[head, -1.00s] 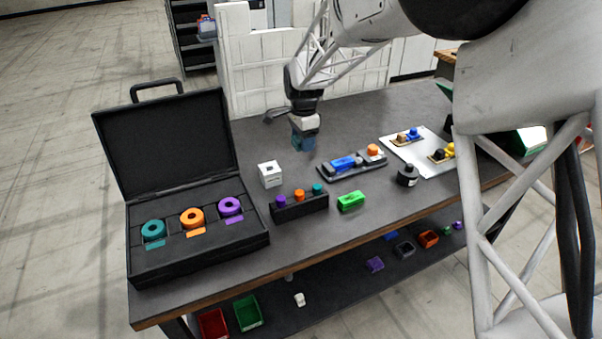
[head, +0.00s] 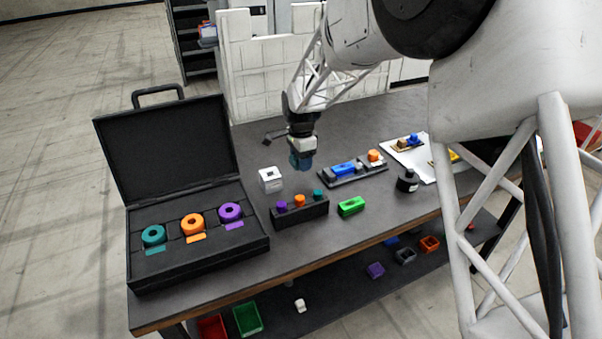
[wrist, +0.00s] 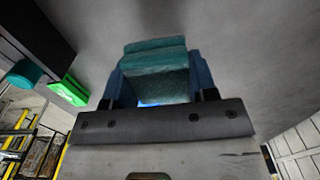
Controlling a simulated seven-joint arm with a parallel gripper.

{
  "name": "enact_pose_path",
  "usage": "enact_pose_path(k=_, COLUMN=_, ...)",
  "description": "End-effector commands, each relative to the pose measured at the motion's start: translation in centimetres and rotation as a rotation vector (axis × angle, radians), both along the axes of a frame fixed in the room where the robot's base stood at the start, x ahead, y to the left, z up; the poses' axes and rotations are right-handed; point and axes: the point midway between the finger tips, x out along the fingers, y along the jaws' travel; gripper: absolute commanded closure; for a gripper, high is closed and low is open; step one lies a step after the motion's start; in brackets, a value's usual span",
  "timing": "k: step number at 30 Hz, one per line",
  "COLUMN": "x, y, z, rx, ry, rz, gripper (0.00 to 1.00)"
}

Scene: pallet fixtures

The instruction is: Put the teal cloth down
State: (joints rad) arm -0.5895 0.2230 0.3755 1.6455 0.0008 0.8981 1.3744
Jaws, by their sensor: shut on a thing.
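My gripper (head: 302,160) is shut on the teal cloth and points down over the dark table (head: 262,255). The teal cloth (wrist: 157,68) shows in the wrist view as a folded, thick piece between the two blue fingers. In the head view it is a small dark teal patch at the fingertips, hard to tell from the fingers. It appears held above the table top, but the exact gap cannot be told.
A white cube (head: 270,180) stands left of my gripper. A black rack with coloured pegs (head: 300,207) and a green block (head: 351,206) lie in front. A black tray with blue and orange parts (head: 352,172) is to the right. An open black case (head: 190,255) stands at left.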

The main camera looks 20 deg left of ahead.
Motion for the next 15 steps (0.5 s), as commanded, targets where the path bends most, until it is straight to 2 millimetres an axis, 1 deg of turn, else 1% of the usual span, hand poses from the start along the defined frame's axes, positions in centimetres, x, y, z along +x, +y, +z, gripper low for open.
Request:
enact_pose_path(k=10, x=0.0, y=0.0, z=-0.1, rx=0.001, ry=-0.001, rz=0.0, gripper=0.77)
enact_pose_path(k=15, x=0.0, y=0.0, z=-1.2, rx=-0.001, ry=0.001, rz=0.0, gripper=0.77)
